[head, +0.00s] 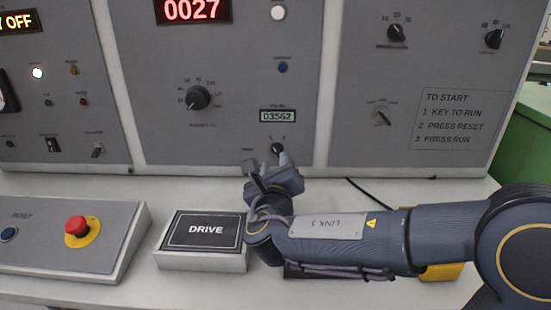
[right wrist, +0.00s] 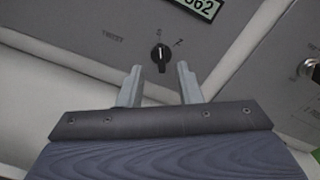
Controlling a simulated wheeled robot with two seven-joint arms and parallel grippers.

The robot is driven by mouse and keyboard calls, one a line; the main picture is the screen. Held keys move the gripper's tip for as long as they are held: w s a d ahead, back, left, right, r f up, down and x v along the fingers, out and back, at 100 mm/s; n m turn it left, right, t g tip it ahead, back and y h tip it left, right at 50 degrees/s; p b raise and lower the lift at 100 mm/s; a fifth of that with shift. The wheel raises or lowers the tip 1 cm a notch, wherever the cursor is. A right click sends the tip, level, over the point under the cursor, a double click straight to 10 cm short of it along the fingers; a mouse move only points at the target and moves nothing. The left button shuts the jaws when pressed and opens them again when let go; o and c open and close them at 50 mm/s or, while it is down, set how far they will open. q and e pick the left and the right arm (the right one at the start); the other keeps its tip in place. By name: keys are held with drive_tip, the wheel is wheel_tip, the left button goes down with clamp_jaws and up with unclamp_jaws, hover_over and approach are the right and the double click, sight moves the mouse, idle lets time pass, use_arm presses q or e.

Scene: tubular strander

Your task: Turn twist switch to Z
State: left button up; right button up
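The twist switch (right wrist: 161,57) is a small black knob on the grey panel, with the label TWIST to its left and the letters S and Z above it. Its pointer looks near S, roughly upright in the right wrist view. In the head view the twist switch (head: 277,148) sits low on the middle panel, just beyond my right gripper (head: 266,163). The right gripper also shows in the right wrist view (right wrist: 158,85), open, its two fingers apart on either side of the knob's line and short of it. My left gripper is not in view.
A counter display (head: 278,115) is above the switch. A DRIVE box (head: 205,230) and a sloped box with a red emergency button (head: 76,226) stand on the white desk to the left. A key switch (head: 381,116) is on the right panel. A black cable lies behind my arm.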

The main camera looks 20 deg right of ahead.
sight(276, 151)
drive_tip(key=x, duration=0.5)
drive_tip(key=shift+w+d, duration=0.1)
drive_tip(key=shift+w, duration=0.1)
clamp_jaws()
